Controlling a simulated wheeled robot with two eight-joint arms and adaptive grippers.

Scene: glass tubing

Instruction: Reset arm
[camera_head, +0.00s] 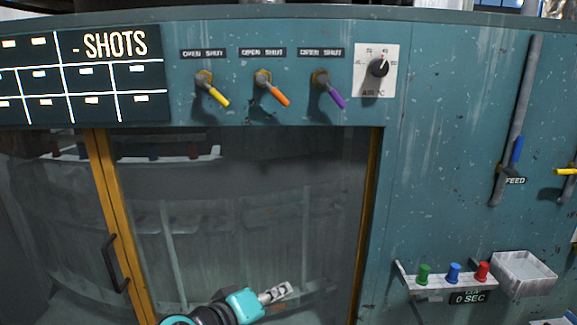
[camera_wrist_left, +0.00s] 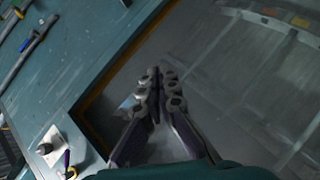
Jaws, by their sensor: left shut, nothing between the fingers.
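My left gripper (camera_head: 281,291) shows at the bottom centre of the head view, in front of the glass door (camera_head: 240,215) of the teal cabinet. In the left wrist view its two fingers (camera_wrist_left: 157,92) meet at the tips and hold nothing. The dark glass and the orange-brown door frame (camera_wrist_left: 97,100) lie behind the fingers in that view. Whether the gripper touches the glass cannot be told. My right gripper is in neither view.
Above the door are yellow (camera_head: 217,95), orange (camera_head: 275,93) and purple (camera_head: 333,93) levers and a dial (camera_head: 379,67). A black door handle (camera_head: 115,263) is at left. A shelf with green, blue and red knobs (camera_head: 453,273) and a white tray (camera_head: 524,274) jut out at right.

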